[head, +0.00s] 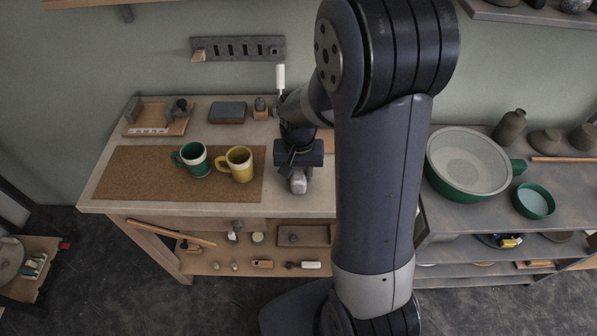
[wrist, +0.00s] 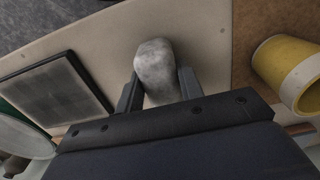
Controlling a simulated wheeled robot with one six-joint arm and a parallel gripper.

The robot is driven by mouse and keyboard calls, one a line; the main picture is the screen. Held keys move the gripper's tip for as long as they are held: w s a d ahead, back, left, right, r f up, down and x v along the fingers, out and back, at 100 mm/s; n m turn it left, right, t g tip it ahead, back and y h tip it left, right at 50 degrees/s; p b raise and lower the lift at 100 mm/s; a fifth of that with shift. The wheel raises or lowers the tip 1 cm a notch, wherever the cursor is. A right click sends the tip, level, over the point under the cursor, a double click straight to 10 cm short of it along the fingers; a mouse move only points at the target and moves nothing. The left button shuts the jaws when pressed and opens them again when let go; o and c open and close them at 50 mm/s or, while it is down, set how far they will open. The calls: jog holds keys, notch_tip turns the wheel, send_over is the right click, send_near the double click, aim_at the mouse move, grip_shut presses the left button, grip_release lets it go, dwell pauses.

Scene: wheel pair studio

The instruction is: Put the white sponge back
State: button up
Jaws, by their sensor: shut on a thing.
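The white sponge (head: 298,183), pale and mottled grey, is between the fingers of my gripper (head: 297,172) at the right part of the wooden table (head: 210,206). In the wrist view the sponge (wrist: 155,70) shows rounded and upright between the two dark fingers of my gripper (wrist: 157,92), which is shut on it. Its lower end is hidden by the gripper body in that view. I cannot tell whether the sponge touches the table top.
A yellow mug (head: 238,165) and a green mug (head: 193,160) stand on the cork mat (head: 130,186), left of my gripper. A dark block (head: 227,112) and a tray (head: 140,128) lie behind. A large green-rimmed bowl (head: 468,163) stands right. Table room in front is bare.

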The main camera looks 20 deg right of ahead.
aim_at(299, 172)
jog(key=shift+f, duration=0.15)
jog(key=o, duration=1)
jog(key=shift+o, duration=0.2)
notch_tip(299, 172, up, 12)
jog(key=shift+r, duration=0.2)
